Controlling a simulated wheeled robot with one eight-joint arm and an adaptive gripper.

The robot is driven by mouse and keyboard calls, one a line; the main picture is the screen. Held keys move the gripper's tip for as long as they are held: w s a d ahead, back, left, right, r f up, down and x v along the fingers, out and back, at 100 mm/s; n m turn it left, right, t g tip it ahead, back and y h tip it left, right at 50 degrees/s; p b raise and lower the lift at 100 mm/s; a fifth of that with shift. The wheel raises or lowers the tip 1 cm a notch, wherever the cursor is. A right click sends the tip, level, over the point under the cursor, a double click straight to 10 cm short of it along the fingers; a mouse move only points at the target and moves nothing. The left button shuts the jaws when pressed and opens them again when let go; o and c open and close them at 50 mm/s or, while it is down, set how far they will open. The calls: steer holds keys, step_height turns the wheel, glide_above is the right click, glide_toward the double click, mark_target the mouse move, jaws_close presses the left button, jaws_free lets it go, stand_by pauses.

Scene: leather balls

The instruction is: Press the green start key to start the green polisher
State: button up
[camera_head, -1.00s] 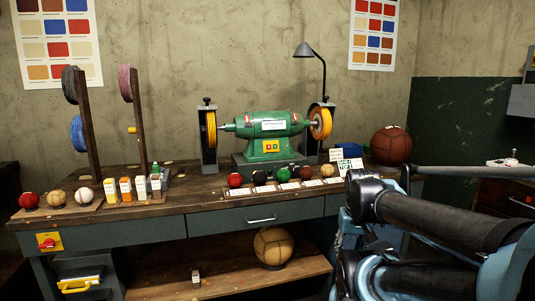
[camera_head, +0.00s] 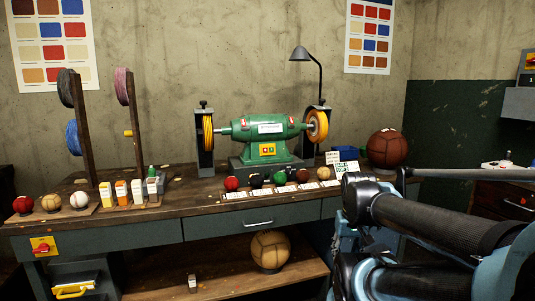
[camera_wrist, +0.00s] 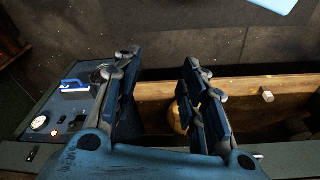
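The green polisher (camera_head: 265,128) stands on the workbench in the head view, with a yellow buffing wheel at each end. A small yellow switch plate (camera_head: 268,149) sits low on its front with two small keys. My arm shows at the lower right of the head view, well to the right of the polisher. In the wrist view, my gripper (camera_wrist: 158,85) has its two fingers spread apart with nothing between them. Neither the polisher nor its keys can be made out in the wrist view.
A row of small balls (camera_head: 281,178) lies along the bench front below the polisher. A large brown ball (camera_head: 388,148) sits at the right. A lamp (camera_head: 306,53) rises behind. Left are wheel posts (camera_head: 135,125) and small boxes (camera_head: 122,192). A tan ball (camera_head: 270,250) lies on the lower shelf.

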jaws_close()
steer(key=shift+s+r, duration=0.1)
stand_by(1.0)
